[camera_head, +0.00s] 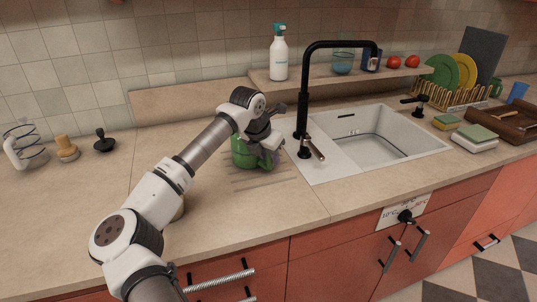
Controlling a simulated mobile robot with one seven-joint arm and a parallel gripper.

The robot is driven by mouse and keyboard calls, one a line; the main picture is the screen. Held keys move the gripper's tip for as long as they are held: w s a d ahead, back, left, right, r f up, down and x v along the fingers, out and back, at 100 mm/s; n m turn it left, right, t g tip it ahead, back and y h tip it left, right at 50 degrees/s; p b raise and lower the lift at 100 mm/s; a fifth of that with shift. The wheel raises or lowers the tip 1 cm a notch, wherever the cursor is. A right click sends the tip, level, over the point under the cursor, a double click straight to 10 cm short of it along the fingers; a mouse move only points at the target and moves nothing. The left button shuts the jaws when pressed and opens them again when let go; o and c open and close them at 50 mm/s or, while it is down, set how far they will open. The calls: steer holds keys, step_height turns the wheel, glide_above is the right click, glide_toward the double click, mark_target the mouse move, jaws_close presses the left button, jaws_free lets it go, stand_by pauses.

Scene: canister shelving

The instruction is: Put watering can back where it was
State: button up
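A green object, apparently the watering can (241,154), stands on the counter left of the sink, on or beside a patch of dark parallel lines. My gripper (268,152) is at its right side and covers part of it. A dark piece sticks out at the upper right of the wrist; I cannot tell whether it belongs to the can or to my gripper. The fingertips are too small and too hidden to show whether they are open or shut on the can.
The sink (345,155) with a tall black faucet (304,95) is to the right. A spray bottle (279,58) stands on the raised back ledge (185,104). A wooden-coloured object (66,149) and a black knobbed tool (104,142) stand at left. The front counter (70,220) is mostly clear.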

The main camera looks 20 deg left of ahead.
steer(key=shift+o, duration=0.7)
steer(key=shift+r, duration=0.25)
steer(key=b+v, duration=0.2)
steer(key=v, duration=1)
steer(key=shift+b, duration=0.3)
steer(key=shift+d, duration=0.1)
